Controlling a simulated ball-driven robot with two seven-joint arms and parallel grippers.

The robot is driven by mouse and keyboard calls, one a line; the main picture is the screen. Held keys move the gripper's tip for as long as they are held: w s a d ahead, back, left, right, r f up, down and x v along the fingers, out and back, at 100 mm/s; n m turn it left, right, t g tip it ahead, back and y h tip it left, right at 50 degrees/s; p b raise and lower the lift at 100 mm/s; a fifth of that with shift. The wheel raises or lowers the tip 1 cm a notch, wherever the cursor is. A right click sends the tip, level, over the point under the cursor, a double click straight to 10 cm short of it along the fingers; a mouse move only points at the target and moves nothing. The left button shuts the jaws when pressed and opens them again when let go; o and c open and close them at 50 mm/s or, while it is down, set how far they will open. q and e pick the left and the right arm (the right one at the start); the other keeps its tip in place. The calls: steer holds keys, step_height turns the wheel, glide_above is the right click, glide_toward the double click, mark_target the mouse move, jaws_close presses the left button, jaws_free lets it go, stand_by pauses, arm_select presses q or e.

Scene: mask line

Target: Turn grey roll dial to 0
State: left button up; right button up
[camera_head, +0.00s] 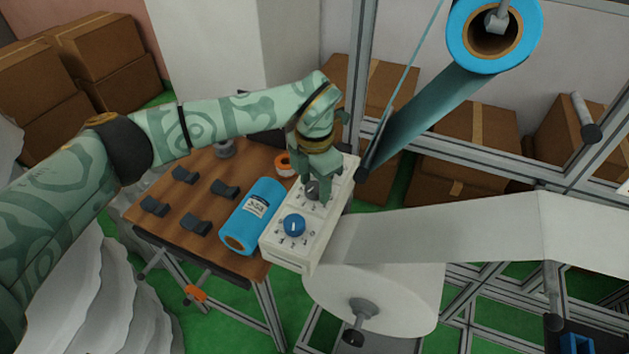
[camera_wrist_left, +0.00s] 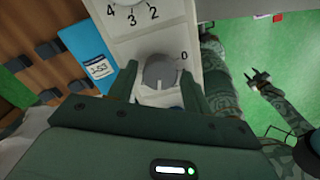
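The grey roll dial (camera_head: 312,189) is on the white control box (camera_head: 275,250), above the blue dial (camera_head: 293,226). My left gripper (camera_head: 316,190) is over it, with one finger on each side. In the left wrist view the grey dial (camera_wrist_left: 160,70) sits between the fingers (camera_wrist_left: 160,82). A small gap shows at the left finger, and contact at the right finger is unclear. The dial's white mark points down toward my gripper, away from the printed 0 at its upper right. My right gripper (camera_wrist_left: 260,82) is off to the right, seemingly open and empty.
A blue roll (camera_head: 258,212) lies on the wooden table (camera_head: 190,240) beside the box, with several black clips. An orange tape roll (camera_head: 285,163) is behind it. A white roll (camera_head: 370,290) and metal frame bound the right side.

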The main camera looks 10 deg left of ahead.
arm_select(q)
steer(key=c, duration=0.6)
